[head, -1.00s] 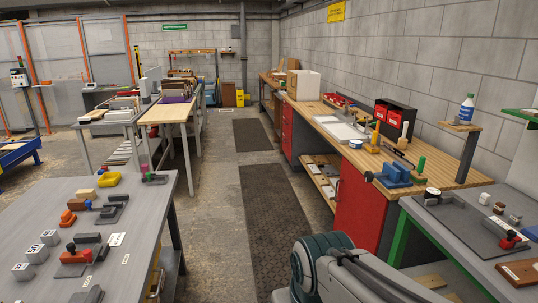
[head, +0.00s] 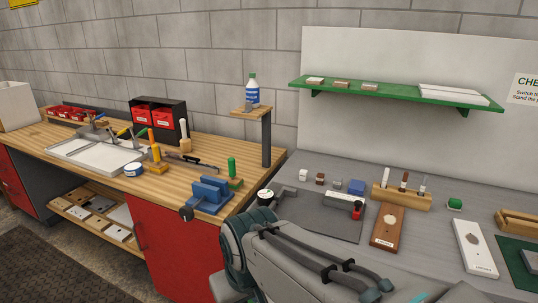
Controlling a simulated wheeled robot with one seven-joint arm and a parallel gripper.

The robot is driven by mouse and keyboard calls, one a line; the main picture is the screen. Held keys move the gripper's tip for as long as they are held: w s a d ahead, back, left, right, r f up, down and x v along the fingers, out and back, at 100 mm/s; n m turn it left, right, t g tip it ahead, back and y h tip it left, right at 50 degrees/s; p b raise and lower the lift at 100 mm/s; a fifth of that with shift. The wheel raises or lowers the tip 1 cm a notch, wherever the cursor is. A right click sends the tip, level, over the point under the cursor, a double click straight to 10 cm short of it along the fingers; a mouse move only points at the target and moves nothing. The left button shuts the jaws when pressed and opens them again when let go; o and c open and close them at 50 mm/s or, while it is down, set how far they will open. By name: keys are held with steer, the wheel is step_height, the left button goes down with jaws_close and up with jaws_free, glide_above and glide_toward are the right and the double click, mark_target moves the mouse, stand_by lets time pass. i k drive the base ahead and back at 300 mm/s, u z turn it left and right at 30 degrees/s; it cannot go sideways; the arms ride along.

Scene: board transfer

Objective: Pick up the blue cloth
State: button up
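A small blue item (head: 356,187) lies on the grey table at the right, behind the red-handled tool. It may be a folded blue cloth, but it is too small to tell. No other thing in view looks like a blue cloth. My arm shows at the bottom middle and hides part of the grey table's front. My gripper is out of view.
The grey table (head: 320,165) holds a dark plate (head: 312,215), a brown board (head: 388,228), a white board (head: 474,247) and a wooden holder (head: 402,196). A green shelf (head: 395,91) hangs above. The wooden bench (head: 185,178) at left carries a blue vise (head: 208,195) and a post with a bottle (head: 252,92).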

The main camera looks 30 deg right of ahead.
mark_target(355, 187)
steer(key=z, duration=1)
steer(key=i, duration=0.9)
steer(key=z, duration=0.8)
